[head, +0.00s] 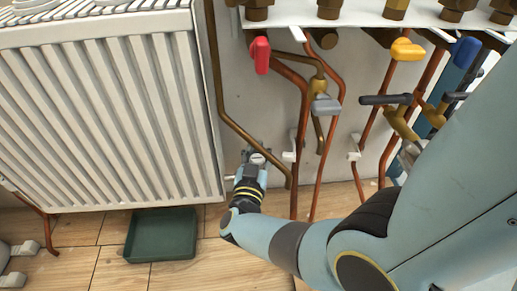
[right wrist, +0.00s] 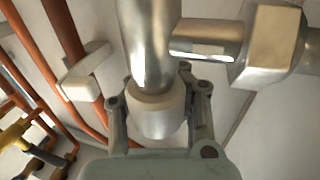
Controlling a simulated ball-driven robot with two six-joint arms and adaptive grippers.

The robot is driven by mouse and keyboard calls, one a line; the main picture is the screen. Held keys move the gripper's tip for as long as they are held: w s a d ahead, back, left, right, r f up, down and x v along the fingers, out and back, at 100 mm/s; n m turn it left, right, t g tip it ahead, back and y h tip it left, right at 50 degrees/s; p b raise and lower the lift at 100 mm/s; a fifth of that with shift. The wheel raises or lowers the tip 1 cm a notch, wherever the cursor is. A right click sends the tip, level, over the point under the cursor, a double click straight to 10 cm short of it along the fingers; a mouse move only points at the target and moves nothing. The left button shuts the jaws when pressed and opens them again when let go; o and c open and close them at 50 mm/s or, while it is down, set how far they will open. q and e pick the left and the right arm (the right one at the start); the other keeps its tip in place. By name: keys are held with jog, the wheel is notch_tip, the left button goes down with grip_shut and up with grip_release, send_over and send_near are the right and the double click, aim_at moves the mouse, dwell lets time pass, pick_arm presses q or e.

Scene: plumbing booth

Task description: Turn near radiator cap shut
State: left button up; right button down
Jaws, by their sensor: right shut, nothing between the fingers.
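The radiator valve with its pale cap (head: 257,158) sits at the radiator's lower right corner in the head view. In the right wrist view the cap (right wrist: 157,113) is a pale grey cylinder below a shiny metal valve body (right wrist: 150,45). My right gripper (head: 250,168) is at the valve in the head view. In the right wrist view its finger links (right wrist: 158,105) show on both sides of the cap. The fingertips are hidden, and the gripper is shut with nothing held. My left gripper is not in view.
The white radiator (head: 100,110) fills the left, with a green tray (head: 160,236) on the wooden floor. Copper pipes (head: 302,130) and a red handle (head: 260,55) stand right of the valve. Yellow (head: 407,50) and blue (head: 466,52) handles are farther right.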

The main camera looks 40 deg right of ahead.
jog(key=c, duration=2)
grip_release()
jog(key=shift+s+f, duration=0.15)
jog(key=shift+s, duration=0.3)
jog(key=shift+o, duration=1)
jog(key=o, duration=0.7)
jog(key=shift+w, duration=0.1)
jog(key=shift+c, duration=0.2)
jog(key=shift+w, duration=0.1)
jog(key=shift+w+r, duration=0.1)
jog(key=shift+r, duration=0.1)
